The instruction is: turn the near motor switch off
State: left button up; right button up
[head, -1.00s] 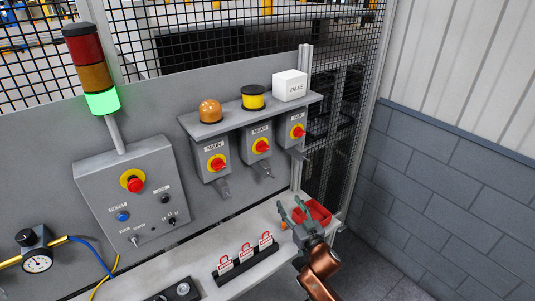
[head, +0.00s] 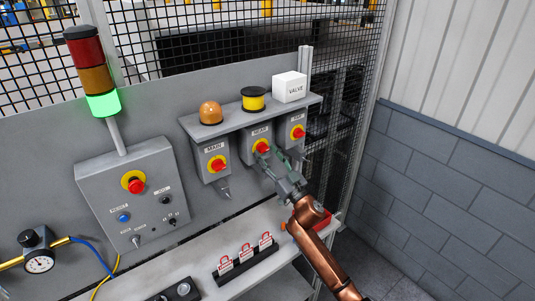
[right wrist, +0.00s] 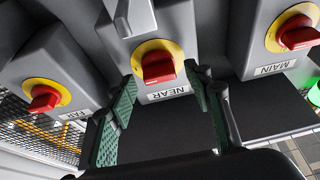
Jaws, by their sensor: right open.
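The NEAR motor switch (head: 262,146) is a red knob on a yellow disc, on the middle grey box of the panel. In the right wrist view its red knob (right wrist: 158,66) lies roughly crosswise in the picture, above the upside-down NEAR label. My right gripper (head: 271,158) is open in front of this box. In the right wrist view its green-padded fingers (right wrist: 161,78) stand one to each side of the knob, with nothing held. Whether a finger touches the knob, I cannot tell. My left gripper is out of view.
The MAIN switch (head: 217,164) and the third switch (head: 298,132) flank it closely. A shelf above carries an orange lamp (head: 210,112), a yellow-black beacon (head: 253,98) and a VALVE box (head: 290,86). Red padlocks (head: 246,252) stand on the ledge below. The stack light glows green (head: 103,104).

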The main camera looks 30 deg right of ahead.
jog(key=shift+w, duration=0.1)
jog(key=shift+c, duration=0.2)
jog(key=c, duration=1.1)
jog(key=shift+n, duration=0.5)
jog(key=n+y, duration=0.1)
jog(key=n, duration=0.1)
jog(key=n+g+y+p, duration=0.1)
jog(key=n+y, duration=0.1)
jog(key=n, duration=0.1)
jog(key=shift+d+r, duration=0.15)
jog(key=shift+d, duration=0.05)
jog(key=n+g+y, duration=0.1)
jog(key=n, duration=0.2)
jog(key=n+y+p, duration=0.1)
jog(key=n, duration=0.2)
jog(key=shift+d+r+g+y, duration=0.1)
jog(key=shift+g+y, duration=0.2)
jog(key=shift+g, duration=0.1)
jog(key=n+g+p, duration=0.1)
jog(key=n, duration=0.2)
jog(key=n+g+y+p, duration=0.1)
jog(key=n, duration=0.2)
jog(key=shift+r+n, duration=0.15)
jog(key=shift+n, duration=0.25)
jog(key=shift+n+g+p, duration=0.65)
jog(key=shift+n+g, duration=0.25)
jog(key=shift+n, duration=0.8)
